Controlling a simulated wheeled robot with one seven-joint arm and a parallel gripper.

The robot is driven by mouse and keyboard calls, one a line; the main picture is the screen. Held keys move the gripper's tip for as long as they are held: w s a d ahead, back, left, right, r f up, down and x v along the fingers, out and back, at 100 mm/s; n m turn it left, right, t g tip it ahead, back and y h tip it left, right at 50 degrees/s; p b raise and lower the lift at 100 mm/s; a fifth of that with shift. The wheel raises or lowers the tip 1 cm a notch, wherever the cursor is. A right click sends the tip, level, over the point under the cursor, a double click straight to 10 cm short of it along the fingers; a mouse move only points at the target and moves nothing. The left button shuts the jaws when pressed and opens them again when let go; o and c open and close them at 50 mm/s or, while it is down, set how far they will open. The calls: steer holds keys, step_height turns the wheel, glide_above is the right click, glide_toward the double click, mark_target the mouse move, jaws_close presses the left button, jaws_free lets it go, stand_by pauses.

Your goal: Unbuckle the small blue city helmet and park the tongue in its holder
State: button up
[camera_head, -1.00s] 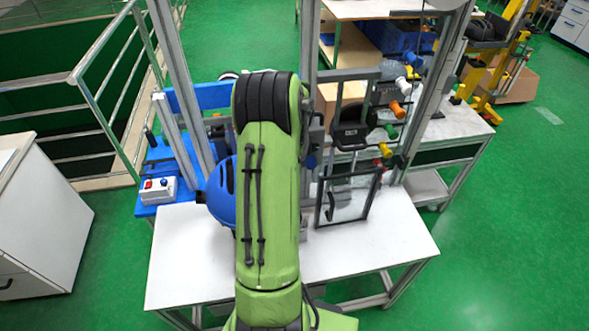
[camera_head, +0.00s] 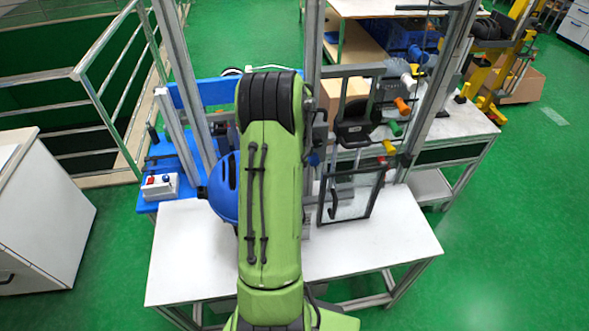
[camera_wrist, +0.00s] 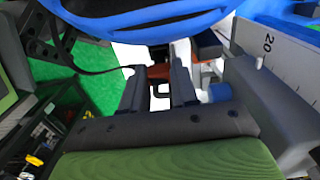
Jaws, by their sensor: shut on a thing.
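The blue helmet (camera_head: 224,190) is partly hidden behind my green arm in the head view. In the wrist view its blue shell (camera_wrist: 150,14) and dark lower rim fill the top. A black strap (camera_wrist: 92,70) hangs from the left towards the buckle. My gripper (camera_wrist: 158,88) is just below the helmet, its two dark fingers closed on a small buckle piece (camera_wrist: 159,72) with a reddish-brown part and a dark loop. Whether the buckle is fastened, I cannot tell. The fingertips are hidden in the head view. I cannot make out the tongue holder.
A grey block with a ruler scale (camera_wrist: 268,95) stands close on the right in the wrist view. The white table (camera_head: 375,245) is bare at its front. A framed clear panel (camera_head: 352,197) stands right of my arm. A button box (camera_head: 160,186) sits at left.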

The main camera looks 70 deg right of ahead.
steer(key=shift+w+a+f+b, duration=0.1)
steer(key=shift+f+b, duration=0.4)
steer(key=shift+f, duration=0.2)
steer(key=shift+w+a+f+b, duration=0.1)
steer(key=shift+f+b, duration=0.35)
steer(key=shift+f, duration=0.25)
stand_by(1.6)
stand_by(0.3)
steer(key=o, duration=0.9)
steer(key=shift+r, duration=0.1)
step_height(320, 180, up, 10)
steer(key=s+d+p, duration=0.1)
steer(key=s+p, duration=0.1)
steer(key=p, duration=0.6)
steer(key=shift+s+d+f, duration=0.25)
steer(key=shift+s, duration=0.1)
stand_by(0.4)
